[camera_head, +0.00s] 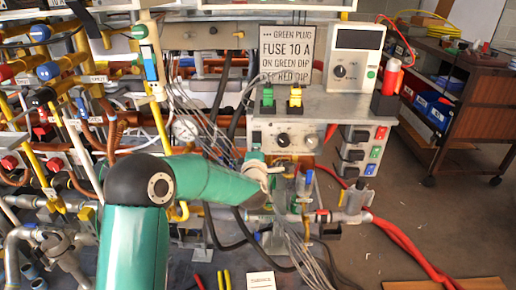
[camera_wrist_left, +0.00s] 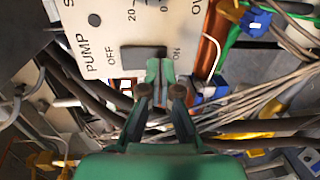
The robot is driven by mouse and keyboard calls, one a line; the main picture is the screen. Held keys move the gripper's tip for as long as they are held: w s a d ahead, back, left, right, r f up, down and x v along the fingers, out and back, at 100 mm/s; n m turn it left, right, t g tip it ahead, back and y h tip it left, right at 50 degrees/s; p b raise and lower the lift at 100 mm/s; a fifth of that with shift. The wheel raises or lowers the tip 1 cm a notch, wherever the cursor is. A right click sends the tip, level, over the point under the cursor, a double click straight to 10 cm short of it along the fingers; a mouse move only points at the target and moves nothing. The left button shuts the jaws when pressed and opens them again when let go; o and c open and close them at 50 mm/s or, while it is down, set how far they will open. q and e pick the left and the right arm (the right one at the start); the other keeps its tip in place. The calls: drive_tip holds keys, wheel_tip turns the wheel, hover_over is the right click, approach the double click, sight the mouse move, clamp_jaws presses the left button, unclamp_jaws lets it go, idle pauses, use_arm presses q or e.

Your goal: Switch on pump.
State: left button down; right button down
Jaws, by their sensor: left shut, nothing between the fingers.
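In the left wrist view the pump switch (camera_wrist_left: 143,58) is a dark block on a cream panel (camera_wrist_left: 110,35) lettered PUMP, with OFF to its left and ON to its right. My left gripper (camera_wrist_left: 161,67) is shut and empty, its green fingertips overlapping the right, ON end of the switch. I cannot tell whether they touch it. In the head view my left arm reaches to the lower front of the grey control box (camera_head: 345,105), with the left gripper (camera_head: 281,167) just below its dark knob (camera_head: 283,140). The pump switch is not clear there. My right gripper is not in view.
Grey cables (camera_head: 312,262) hang below the control box, and loose wires (camera_wrist_left: 265,100) lie right of the fingers. Pipes and a gauge (camera_head: 185,128) crowd the left. A white meter (camera_head: 354,57) and a sign (camera_head: 286,52) stand on the box. Open floor (camera_head: 445,210) lies at right.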

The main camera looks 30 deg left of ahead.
use_arm(q)
drive_tip(key=shift+w+a+f, duration=0.1)
drive_tip(key=shift+w+a, duration=0.2)
drive_tip(key=shift+w, duration=0.2)
drive_tip(key=s+d+f+b, duration=0.2)
drive_tip(key=s+d+b, duration=0.3)
drive_tip(key=s, duration=0.6)
drive_tip(key=shift+s+d, duration=0.25)
drive_tip(key=shift+d, duration=0.8)
